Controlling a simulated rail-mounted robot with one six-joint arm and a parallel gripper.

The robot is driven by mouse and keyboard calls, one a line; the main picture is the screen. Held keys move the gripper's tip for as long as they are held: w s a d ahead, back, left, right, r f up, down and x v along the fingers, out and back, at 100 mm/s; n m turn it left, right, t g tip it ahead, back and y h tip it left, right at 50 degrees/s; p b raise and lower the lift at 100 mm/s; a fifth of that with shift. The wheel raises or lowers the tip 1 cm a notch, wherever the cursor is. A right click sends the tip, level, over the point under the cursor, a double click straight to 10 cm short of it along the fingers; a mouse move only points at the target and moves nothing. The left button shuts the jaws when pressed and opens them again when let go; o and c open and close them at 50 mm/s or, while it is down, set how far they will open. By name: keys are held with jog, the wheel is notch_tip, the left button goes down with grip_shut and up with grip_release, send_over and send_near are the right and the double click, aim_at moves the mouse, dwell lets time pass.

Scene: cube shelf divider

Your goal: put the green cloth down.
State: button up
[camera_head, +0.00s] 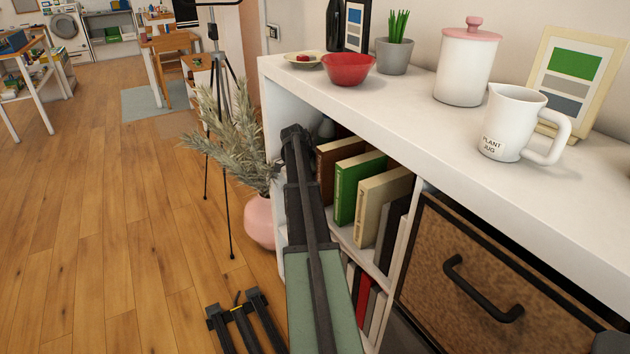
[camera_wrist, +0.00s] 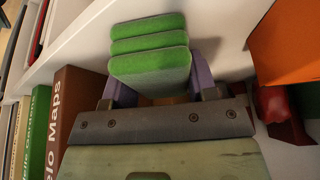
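The green cloth (camera_wrist: 150,62) is folded into a thick stack of several layers in the wrist view. My gripper (camera_wrist: 157,84) has its two purple fingers on either side of the cloth, apparently touching it, and is shut on it. The cloth is close to a white shelf surface (camera_wrist: 226,20); I cannot tell whether it touches it. In the head view my arm reaches to the left end of the white cube shelf (camera_head: 400,92), beside the books. There the gripper and the cloth are hidden.
Brown, green and cream books (camera_head: 384,205) stand beside my arm; their spines also show in the wrist view (camera_wrist: 72,105). An orange object (camera_wrist: 288,40) and a red one (camera_wrist: 280,108) lie to the right. A pink plant pot (camera_head: 260,222) and tripod (camera_head: 222,130) stand left of the shelf.

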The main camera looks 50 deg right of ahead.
jog(key=o, duration=0.4)
jog(key=shift+r+p, duration=0.3)
jog(key=shift+p, duration=0.1)
jog(key=p+v, duration=1)
jog(key=v, duration=0.1)
jog(key=shift+r+p, duration=0.3)
jog(key=shift+p, duration=0.05)
jog(key=shift+a, duration=0.2)
